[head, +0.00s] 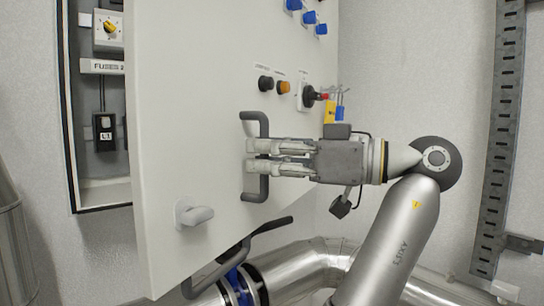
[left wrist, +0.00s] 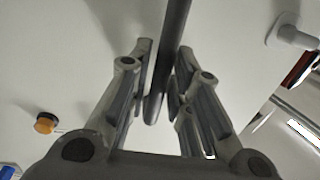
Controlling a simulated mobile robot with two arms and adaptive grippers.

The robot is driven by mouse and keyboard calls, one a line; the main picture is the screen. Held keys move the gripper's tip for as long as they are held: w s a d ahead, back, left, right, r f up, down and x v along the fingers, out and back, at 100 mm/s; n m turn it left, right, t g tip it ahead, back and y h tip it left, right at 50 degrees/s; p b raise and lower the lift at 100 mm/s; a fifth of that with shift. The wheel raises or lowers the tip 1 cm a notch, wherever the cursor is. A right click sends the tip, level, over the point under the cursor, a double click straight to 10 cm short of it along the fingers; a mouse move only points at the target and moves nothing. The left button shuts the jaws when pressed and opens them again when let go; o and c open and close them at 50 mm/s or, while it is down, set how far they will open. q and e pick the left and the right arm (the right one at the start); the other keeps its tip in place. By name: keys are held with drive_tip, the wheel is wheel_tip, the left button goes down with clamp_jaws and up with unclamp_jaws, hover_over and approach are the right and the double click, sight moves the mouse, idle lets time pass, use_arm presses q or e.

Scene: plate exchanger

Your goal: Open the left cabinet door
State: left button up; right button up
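The left cabinet door (head: 190,120) is a large pale panel standing ajar; the cabinet interior (head: 100,165) shows past its left edge. A dark grey vertical bar handle (head: 264,188) sits on the door face. My left gripper (head: 256,157) reaches it from the right in the head view. In the left wrist view the handle bar (left wrist: 172,45) runs between the two fingers (left wrist: 163,85), which close in on both sides of it. The exact finger contact is partly hidden. A white latch knob (head: 192,214) sits lower on the door. My right gripper is out of view.
Black and orange buttons (head: 284,87) and a dark rotary switch (head: 310,96) are above the handle. Silver pipes (head: 320,262) and a black-handled valve lever (head: 240,252) lie below the door. A slotted metal rail (head: 497,150) runs down the wall at right.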

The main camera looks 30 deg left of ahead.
use_arm(q)
drive_tip(key=shift+o, duration=1)
drive_tip(key=shift+d, duration=0.25)
approach(241, 88)
drive_tip(key=a, duration=0.4)
drive_tip(key=shift+s+a, duration=0.15)
drive_tip(key=shift+a, duration=0.05)
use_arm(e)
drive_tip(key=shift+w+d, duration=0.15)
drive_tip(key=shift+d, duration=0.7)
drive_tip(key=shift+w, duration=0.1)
